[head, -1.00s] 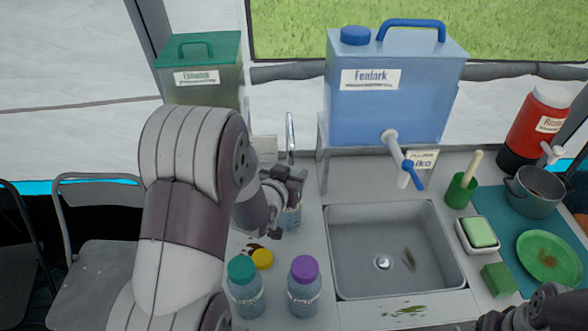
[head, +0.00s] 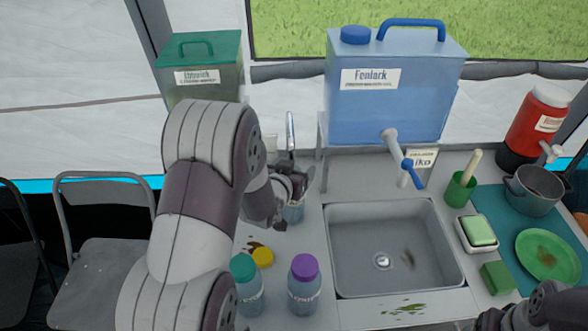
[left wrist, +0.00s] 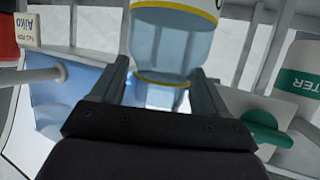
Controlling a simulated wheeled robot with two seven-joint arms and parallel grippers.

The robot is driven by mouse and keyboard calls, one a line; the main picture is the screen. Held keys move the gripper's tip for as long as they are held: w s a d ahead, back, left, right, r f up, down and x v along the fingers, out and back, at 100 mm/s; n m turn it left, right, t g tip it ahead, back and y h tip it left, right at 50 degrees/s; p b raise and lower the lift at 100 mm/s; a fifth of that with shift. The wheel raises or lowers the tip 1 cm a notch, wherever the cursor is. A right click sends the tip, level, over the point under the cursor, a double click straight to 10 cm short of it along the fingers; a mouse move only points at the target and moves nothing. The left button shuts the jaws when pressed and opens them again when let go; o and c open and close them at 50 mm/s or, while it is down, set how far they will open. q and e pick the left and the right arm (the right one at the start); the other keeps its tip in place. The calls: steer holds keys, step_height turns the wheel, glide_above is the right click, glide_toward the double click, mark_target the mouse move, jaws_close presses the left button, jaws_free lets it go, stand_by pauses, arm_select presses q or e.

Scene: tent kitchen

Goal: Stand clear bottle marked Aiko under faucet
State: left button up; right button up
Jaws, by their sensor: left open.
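A clear bottle (head: 295,212) stands on the counter left of the sink, mostly hidden behind my left gripper (head: 296,184). In the left wrist view, this clear bottle (left wrist: 172,48) has yellow bands and sits between the two open fingers; the lettering on its label is cut off, so I cannot read a name. The faucet (head: 408,168) is a grey spout with a blue tap on the blue Fenlark water tank (head: 390,105), above the sink's back edge. A card (head: 424,158) ending in "iko" stands behind it. Part of my right arm shows at lower right; its fingers are unclear.
The sink (head: 345,255) is empty but stained. A teal-capped bottle (head: 247,290), a purple-capped bottle (head: 304,290) and a yellow cap (head: 263,258) stand or lie at the front left. A green brush holder (head: 460,192) and a soap dish (head: 476,235) are right of the sink.

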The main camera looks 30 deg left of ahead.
arm_select(q)
steer(key=v, duration=0.7)
steer(key=shift+s+r+b, duration=0.2)
steer(key=shift+b, duration=0.2)
